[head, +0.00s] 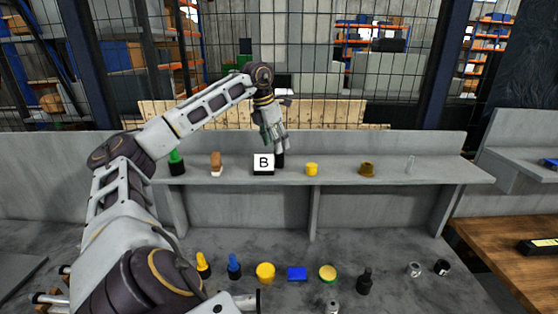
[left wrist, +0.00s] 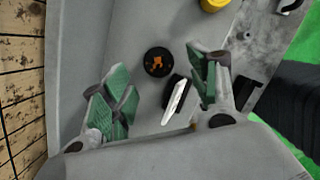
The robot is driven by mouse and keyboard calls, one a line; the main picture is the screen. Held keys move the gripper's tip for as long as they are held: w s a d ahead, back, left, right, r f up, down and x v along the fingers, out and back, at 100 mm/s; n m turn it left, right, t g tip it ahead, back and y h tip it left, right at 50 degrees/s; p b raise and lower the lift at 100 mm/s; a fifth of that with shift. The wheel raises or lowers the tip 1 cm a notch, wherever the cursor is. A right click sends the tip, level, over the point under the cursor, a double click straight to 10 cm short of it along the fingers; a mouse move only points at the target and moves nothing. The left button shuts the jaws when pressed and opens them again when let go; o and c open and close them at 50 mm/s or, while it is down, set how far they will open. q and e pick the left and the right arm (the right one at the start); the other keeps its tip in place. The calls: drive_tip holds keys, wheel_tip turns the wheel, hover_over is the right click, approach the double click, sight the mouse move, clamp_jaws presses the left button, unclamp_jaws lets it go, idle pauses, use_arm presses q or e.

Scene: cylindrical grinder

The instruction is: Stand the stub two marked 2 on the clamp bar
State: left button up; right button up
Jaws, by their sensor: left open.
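My left gripper (head: 272,138) hangs over the raised grey shelf, behind the white block marked B (head: 263,162). In the left wrist view its green-padded fingers (left wrist: 160,95) are spread and empty. A dark round piece (left wrist: 158,62) with an orange mark on top stands between and beyond the fingers; the mark is not clearly readable. It shows as a dark upright shape (head: 280,159) beside the B block in the head view. The B block's tilted white face (left wrist: 176,102) is close to it. I cannot make out a 2 on any piece, nor tell which part is the clamp bar.
Along the shelf (head: 338,176) stand a green-topped piece (head: 176,162), a brown-handled piece (head: 216,163), a yellow cylinder (head: 312,169) and a brass piece (head: 367,169). Several small items, including a blue block (head: 297,273) and a black bottle-shaped piece (head: 364,282), stand on the lower surface.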

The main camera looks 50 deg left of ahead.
sight(279, 159)
use_arm(q)
drive_tip(key=shift+x, duration=2)
drive_tip(key=shift+w, duration=0.1)
drive_tip(key=shift+c, duration=0.4)
drive_tip(key=shift+a+r, duration=0.1)
clamp_jaws()
